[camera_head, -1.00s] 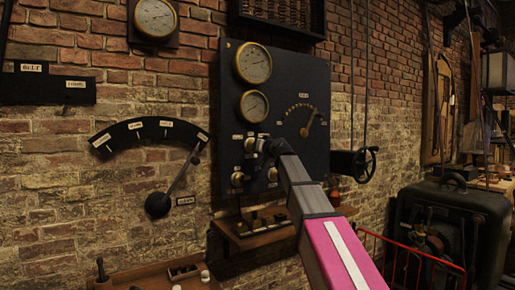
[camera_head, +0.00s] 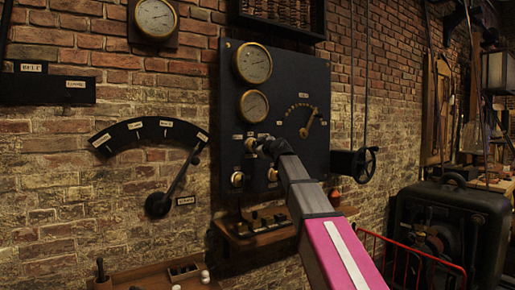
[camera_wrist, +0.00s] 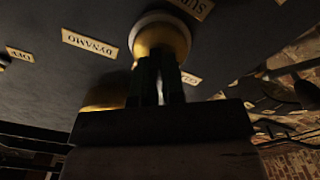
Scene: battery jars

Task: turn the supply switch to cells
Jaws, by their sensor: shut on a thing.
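The supply switch (camera_wrist: 160,40) shows in the wrist view as a round brass boss on a pale base, fixed to the dark panel (camera_head: 290,185). My gripper (camera_wrist: 159,80) is right at it, its two dark fingers shut on a thin bright lever between them. The lever is mostly hidden by the fingers. A DYNAMO label (camera_wrist: 90,43) and a partly hidden label (camera_wrist: 190,78) lie either side of the boss, and a cut-off label (camera_wrist: 192,7) is above. In the head view my gripper (camera_head: 264,145) reaches the panel's left part and covers most of the switch.
The panel carries two brass gauges (camera_head: 253,63), a dial pointer (camera_head: 308,122) and lower knobs (camera_head: 238,179). A wooden shelf (camera_head: 258,238) with small parts is below. A big lever (camera_head: 180,180) is on the wall at left, a handwheel (camera_head: 367,164) at right.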

